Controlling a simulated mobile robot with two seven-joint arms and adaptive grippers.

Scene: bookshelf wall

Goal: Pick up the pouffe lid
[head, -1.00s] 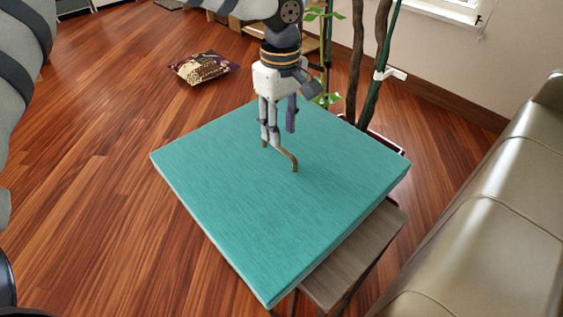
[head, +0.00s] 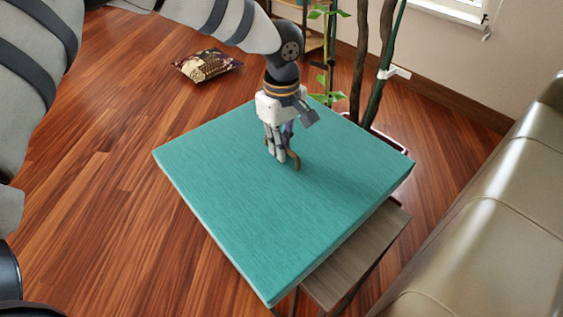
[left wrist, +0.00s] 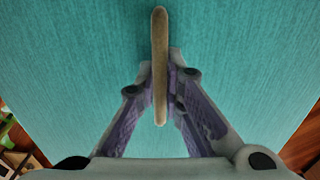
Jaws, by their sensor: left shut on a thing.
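The pouffe lid (head: 270,210) is a flat teal square slab in the middle of the head view. It also fills most of the left wrist view (left wrist: 80,70). A thin brownish handle (head: 296,163) stands up from its top; in the left wrist view the handle (left wrist: 160,55) runs up and down the picture. My left gripper (head: 284,160) comes down from above, and its fingers (left wrist: 161,90) are shut on the handle from both sides. The lid's underside is hidden. My right gripper is not in view.
A wooden side table (head: 355,262) shows below the lid's right edge. A beige leather sofa (head: 490,215) lines the right side. A plant (head: 362,60) stands behind the lid. A patterned cushion (head: 207,65) lies on the wooden floor, which is clear at left.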

